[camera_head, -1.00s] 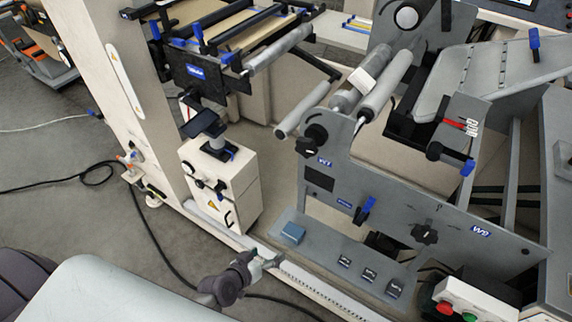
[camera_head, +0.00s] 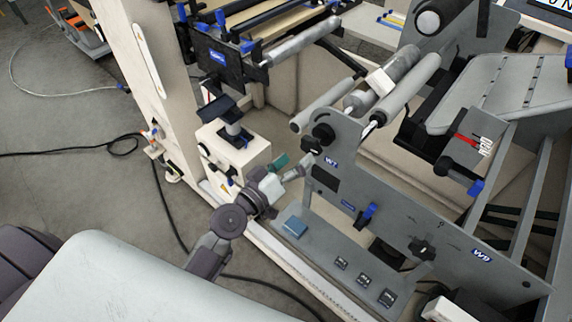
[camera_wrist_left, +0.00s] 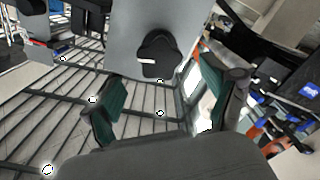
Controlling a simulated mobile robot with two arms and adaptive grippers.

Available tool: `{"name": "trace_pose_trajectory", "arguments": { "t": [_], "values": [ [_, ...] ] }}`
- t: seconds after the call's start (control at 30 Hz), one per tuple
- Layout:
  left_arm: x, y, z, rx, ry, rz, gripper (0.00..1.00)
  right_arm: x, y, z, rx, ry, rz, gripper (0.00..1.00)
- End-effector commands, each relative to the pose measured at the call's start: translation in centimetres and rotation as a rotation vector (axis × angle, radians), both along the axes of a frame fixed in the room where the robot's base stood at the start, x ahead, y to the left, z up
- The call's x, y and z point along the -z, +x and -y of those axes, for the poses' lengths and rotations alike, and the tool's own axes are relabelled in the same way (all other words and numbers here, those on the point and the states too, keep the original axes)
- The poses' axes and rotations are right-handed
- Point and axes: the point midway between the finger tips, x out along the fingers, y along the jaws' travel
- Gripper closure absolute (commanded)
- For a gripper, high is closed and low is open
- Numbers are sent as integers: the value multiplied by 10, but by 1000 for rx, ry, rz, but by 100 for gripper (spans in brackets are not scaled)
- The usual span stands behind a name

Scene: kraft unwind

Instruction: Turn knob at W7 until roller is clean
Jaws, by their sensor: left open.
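The black knob (camera_head: 313,147) is on the grey side panel (camera_head: 352,180), beside the blue W7 label (camera_head: 331,162). In the left wrist view the knob (camera_wrist_left: 160,56) has a white mark and appears ahead of the fingertips, near the middle. My left gripper (camera_head: 288,167) is open, just left of the knob, with nothing between its fingers. In the wrist view its teal-padded fingers (camera_wrist_left: 160,96) are spread wide, apart from the knob. A pale roller (camera_head: 328,106) sticks out above the W7 panel; whether it is clean cannot be told. My right gripper is not in view.
A second black knob (camera_head: 422,248) is near the W9 label (camera_head: 482,254). A blue-handled lever (camera_head: 367,215) stands between the labels. A cream box (camera_head: 235,155) stands behind my left gripper.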

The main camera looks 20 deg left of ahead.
Motion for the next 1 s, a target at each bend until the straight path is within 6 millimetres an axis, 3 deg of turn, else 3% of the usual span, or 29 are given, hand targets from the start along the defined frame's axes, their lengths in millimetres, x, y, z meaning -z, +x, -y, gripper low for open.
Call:
{"name": "trace_pose_trajectory", "arguments": {
  "t": [0.4, 0.87, 1.0],
  "values": [
    [0, 48, 18, 1, 0, 0, 15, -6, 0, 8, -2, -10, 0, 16],
    [0, 56, 21, 1, 1, -1, 15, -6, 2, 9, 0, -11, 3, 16],
    [0, 56, 21, 1, 1, 0, 35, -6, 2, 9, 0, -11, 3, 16]
  ]
}}
